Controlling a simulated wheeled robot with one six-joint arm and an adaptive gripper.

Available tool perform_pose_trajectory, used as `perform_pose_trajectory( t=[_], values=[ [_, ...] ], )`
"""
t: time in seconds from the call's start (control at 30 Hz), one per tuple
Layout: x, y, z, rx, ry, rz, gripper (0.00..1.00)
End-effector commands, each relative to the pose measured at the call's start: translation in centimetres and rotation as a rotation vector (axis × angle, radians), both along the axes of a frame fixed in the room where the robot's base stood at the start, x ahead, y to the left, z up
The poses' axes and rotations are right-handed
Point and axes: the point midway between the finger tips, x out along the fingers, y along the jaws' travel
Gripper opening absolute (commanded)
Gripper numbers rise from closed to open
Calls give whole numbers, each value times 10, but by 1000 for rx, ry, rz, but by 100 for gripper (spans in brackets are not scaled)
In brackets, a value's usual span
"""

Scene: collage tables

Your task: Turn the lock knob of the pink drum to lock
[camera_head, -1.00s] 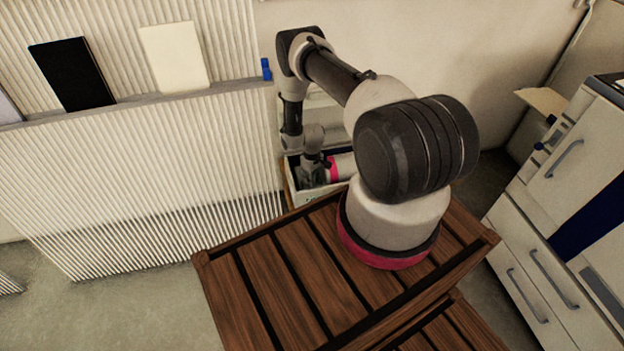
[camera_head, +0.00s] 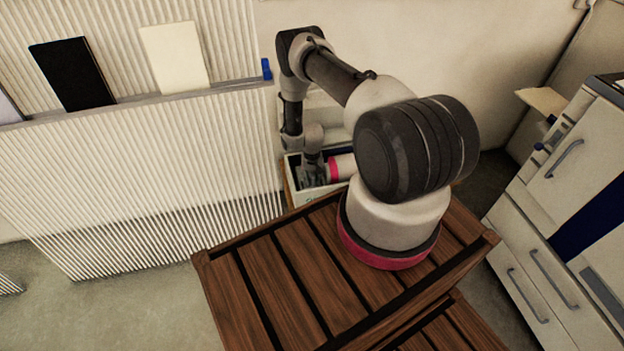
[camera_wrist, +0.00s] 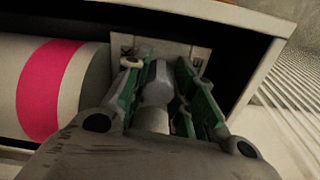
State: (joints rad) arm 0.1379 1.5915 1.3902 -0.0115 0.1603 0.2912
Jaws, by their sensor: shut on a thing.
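The pink drum is a pale cylinder with a bright pink band. It lies on its side at the left of the wrist view (camera_wrist: 93,82) and shows partly in the head view (camera_head: 342,167), behind my arm. A grey lock knob (camera_wrist: 157,84) stands at the drum's end, in front of a pale plate. My gripper (camera_wrist: 160,80) is shut on the knob, with one green-lined finger on each side of it. In the head view my gripper (camera_head: 313,176) is small beside the drum, and the knob is hidden there.
The drum sits in a white open-topped box (camera_head: 302,195), whose wall (camera_wrist: 262,60) runs close to the fingers on the right. A ribbed white panel (camera_head: 150,165) stands left of my arm. White cabinets (camera_head: 560,210) stand at the right.

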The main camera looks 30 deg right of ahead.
Motion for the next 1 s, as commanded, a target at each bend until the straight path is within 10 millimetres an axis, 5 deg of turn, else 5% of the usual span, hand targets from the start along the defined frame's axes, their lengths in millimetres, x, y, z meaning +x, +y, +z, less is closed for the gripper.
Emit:
perform_pose_trajectory(
  t=[0.5, 0.53, 0.63, 1.0],
  values=[
    [-1, 0, 0, 0, 1, -21, 1],
    [-1, 0, 0, 0, 1, -21, 29],
    [0, 0, 0, 0, 1, -20, 46],
    [0, 0, 4, 0, 0, -19, 46]
  ],
)
